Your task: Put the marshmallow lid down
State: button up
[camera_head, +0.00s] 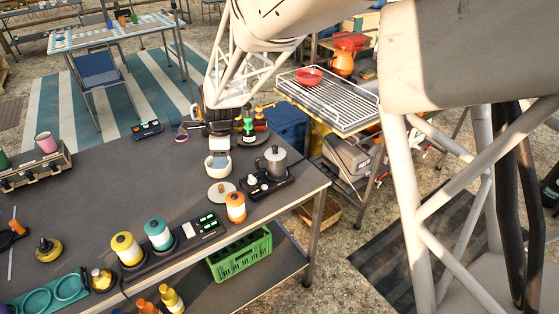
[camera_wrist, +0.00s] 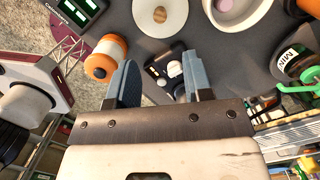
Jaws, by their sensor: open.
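A round cream lid with a small brown knob (camera_head: 221,193) lies flat on the dark table, in front of a white round pot (camera_head: 217,170). I take it for the marshmallow lid. In the wrist view the lid (camera_wrist: 160,15) is at the top, knob up, with the open pot (camera_wrist: 236,14) and its pinkish inside to its right. My gripper (camera_head: 219,144) is over the back of the pot in the head view. In the wrist view my two grey fingers (camera_wrist: 163,72) are apart, with nothing held between them; the lid is beyond their tips. The pot's contents are unclear.
A black tray with a metal jug (camera_head: 272,160) stands right of the pot. A green crate (camera_head: 240,254) sits below the table's front edge. The table's middle left is clear.

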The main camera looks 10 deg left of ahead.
jog(key=shift+d, duration=0.1)
jog(key=s+d+r+n+t, duration=0.1)
jog(key=s+d+r+n, duration=0.1)
jog(key=d+r, duration=0.5)
jog(key=s+d+r+n, duration=0.2)
jog(key=d, duration=1)
jog(key=s+d+r+n+t, duration=0.1)
jog(key=s+d+r+n, duration=0.15)
jog(key=d+r, duration=0.45)
jog(key=s+d+n+t+h, duration=0.1)
jog(key=s+d+n, duration=0.6)
jog(key=s+d, duration=1.3)
jog(key=shift+s+d+h, duration=0.3)
jog(key=shift+s+d, duration=0.1)
jog(key=shift+d, duration=0.55)
